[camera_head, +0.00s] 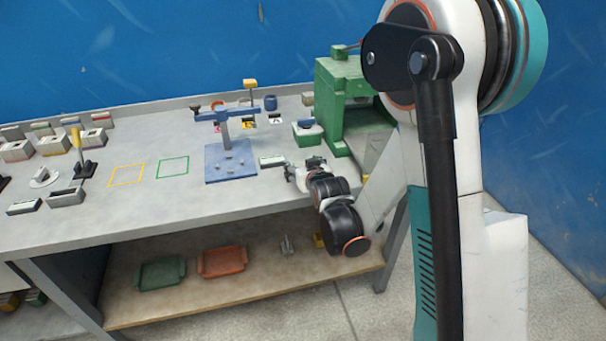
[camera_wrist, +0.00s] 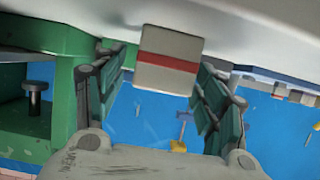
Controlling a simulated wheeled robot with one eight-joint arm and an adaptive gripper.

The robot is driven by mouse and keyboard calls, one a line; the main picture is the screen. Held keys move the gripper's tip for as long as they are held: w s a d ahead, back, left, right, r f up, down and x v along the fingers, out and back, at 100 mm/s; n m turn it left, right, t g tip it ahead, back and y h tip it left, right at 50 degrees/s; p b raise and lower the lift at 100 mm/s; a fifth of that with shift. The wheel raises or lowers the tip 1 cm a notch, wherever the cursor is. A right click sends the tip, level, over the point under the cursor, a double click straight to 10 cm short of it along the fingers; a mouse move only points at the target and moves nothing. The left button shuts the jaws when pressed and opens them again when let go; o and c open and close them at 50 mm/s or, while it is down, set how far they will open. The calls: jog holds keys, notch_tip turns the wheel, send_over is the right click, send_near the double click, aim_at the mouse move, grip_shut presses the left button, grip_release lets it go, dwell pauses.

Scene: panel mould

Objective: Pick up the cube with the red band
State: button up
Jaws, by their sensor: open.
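The cube with the red band (camera_wrist: 168,75) is pale grey with a red stripe across its face. In the wrist view it stands between the two spread fingers of my gripper (camera_wrist: 160,62), against the grey bench top. A gap shows on its left side; on the right its edge is close to the finger, and I cannot tell whether they touch. In the head view my gripper (camera_head: 304,169) is low over the front right of the bench, left of the green machine. I cannot make out the cube there; my gripper and arm may hide it.
The green machine (camera_head: 345,88) stands close on the right. A blue stand (camera_head: 226,128) on a blue plate (camera_head: 231,172) is to the left, with a small tray (camera_head: 271,161) between. Yellow (camera_head: 127,175) and green (camera_head: 173,167) outlines are empty. Two trays lie on the shelf below.

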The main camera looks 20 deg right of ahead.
jog(key=c, duration=1.2)
